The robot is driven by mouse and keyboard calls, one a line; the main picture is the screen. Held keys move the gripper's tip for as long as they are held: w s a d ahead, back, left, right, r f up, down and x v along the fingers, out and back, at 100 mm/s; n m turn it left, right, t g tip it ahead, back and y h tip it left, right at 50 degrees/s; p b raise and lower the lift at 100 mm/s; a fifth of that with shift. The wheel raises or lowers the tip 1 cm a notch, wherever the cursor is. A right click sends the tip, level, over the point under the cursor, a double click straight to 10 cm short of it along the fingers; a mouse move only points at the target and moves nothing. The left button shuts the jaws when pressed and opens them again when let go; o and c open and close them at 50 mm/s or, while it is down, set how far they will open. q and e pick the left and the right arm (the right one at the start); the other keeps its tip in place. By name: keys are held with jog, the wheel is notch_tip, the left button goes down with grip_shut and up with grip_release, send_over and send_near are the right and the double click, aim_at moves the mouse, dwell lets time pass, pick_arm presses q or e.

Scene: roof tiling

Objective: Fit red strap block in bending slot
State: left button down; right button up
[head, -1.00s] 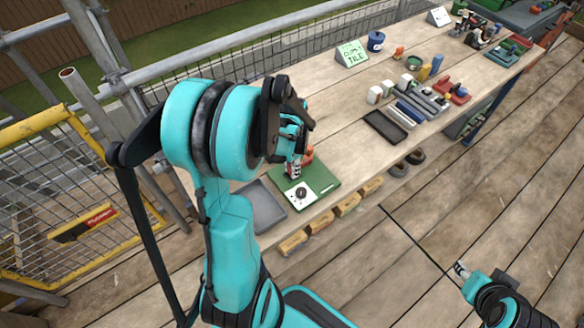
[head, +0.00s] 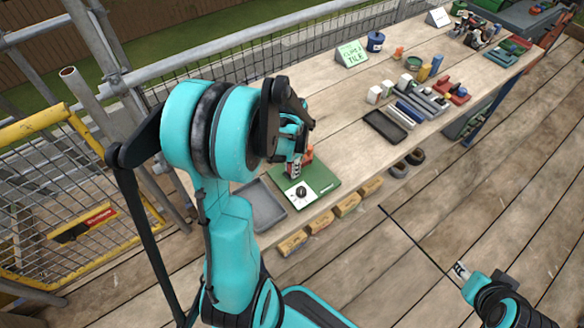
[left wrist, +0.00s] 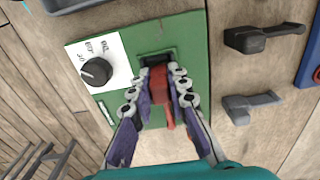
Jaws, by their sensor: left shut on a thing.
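The red strap block (left wrist: 162,98) is between the fingertips of my left gripper (left wrist: 160,88) in the left wrist view. The gripper is shut on it, low over a green board (left wrist: 185,45). The dark bending slot (left wrist: 156,60) opens in the board just beyond the fingertips. The block's far end reaches the slot's near edge; I cannot tell whether it is inside. In the head view my left gripper (head: 294,168) is over the green board (head: 322,186), with some red showing beside it. My right gripper (head: 462,268) is at the lower right, away from the table, its fingers too small to judge.
A white panel with a black knob (left wrist: 97,71) is on the board. A grey tray (head: 262,206) lies left of the board. A black tray (head: 386,126) and several small parts stand further right.

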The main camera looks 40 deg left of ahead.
pick_arm(q)
jog(key=shift+s+d+f, duration=0.15)
jog(key=shift+s+f, duration=0.05)
jog(key=shift+f, duration=0.1)
jog(key=c, duration=1.4)
grip_release()
jog(key=shift+w+f, duration=0.15)
jog(key=shift+w, duration=0.05)
jog(key=shift+a+r, duration=0.2)
jog(key=shift+r, duration=0.15)
jog(key=shift+r+p, duration=2.75)
jog(key=shift+r, duration=0.6)
